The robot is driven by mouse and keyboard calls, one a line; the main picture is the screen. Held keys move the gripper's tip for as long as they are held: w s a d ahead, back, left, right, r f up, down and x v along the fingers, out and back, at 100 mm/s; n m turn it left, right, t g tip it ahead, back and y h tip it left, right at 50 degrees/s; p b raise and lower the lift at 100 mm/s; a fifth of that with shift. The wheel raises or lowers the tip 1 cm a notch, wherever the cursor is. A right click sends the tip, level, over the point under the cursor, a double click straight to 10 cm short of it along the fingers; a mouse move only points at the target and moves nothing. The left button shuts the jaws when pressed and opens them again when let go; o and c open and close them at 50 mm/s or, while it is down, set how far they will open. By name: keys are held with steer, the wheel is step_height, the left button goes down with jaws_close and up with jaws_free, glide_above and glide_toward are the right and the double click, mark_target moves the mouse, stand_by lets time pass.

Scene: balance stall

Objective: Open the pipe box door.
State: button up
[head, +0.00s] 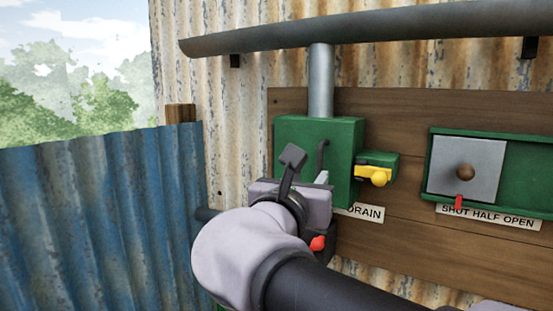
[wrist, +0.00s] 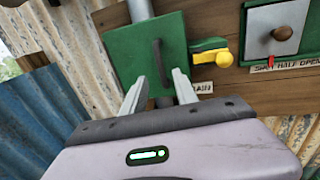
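The pipe box (head: 290,135) is green and sits on a wooden board below a grey vertical pipe. It also shows in the wrist view (wrist: 124,50). Its door is shut as far as I can tell, with a dark upright bar handle (wrist: 160,63) on its front. The handle shows partly in the head view (head: 321,157). My gripper (wrist: 160,88) is open, its two pale fingers on either side of the handle's lower end in the picture. I cannot tell whether they touch it. In the head view my arm hides the box's lower part.
A yellow lever (head: 373,175) on a green block sticks out right of the box, above a "DRAIN" label (head: 362,212). Further right is a green frame with a grey sliding plate (head: 464,169) and brown knob. A blue corrugated fence (head: 90,220) stands left.

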mark_target(319, 165)
steer(key=p+x, duration=0.1)
steer(key=x, duration=0.8)
steer(key=shift+p, duration=0.3)
jaws_close()
stand_by(0.7)
